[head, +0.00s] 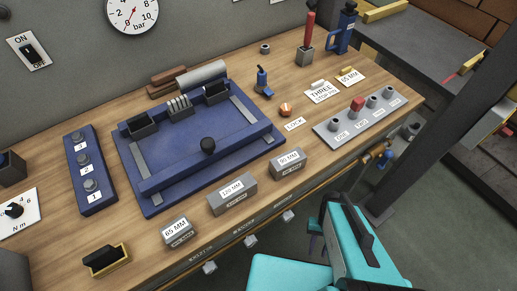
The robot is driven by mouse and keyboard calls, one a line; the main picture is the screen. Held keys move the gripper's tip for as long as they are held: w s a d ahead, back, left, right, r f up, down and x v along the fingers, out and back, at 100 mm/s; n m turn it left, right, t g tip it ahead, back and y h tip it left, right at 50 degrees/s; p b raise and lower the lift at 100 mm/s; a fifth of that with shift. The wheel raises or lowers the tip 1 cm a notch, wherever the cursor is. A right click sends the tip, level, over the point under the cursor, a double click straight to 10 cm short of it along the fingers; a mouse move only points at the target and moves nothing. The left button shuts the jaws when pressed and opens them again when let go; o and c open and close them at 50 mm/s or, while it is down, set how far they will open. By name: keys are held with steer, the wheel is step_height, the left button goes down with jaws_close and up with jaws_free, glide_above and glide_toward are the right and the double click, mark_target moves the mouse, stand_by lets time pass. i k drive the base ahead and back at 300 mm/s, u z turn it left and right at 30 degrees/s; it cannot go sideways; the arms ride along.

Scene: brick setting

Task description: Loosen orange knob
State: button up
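The orange knob (285,109) is a small round knob on the wooden bench top, right of the blue fixture. A white card reading LOCK (295,124) lies just in front of it. Nothing touches the knob, and its top is in plain sight. Teal parts of my arm show at the bottom right, well in front of the bench edge and apart from the knob.
Labelled grey blocks (232,196) line the front.

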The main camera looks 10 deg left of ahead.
mark_target(285, 109)
steer(key=z, duration=0.15)
steer(key=k, duration=2.1)
steer(key=u, duration=0.6)
steer(key=i, duration=1)
steer(key=u, duration=0.05)
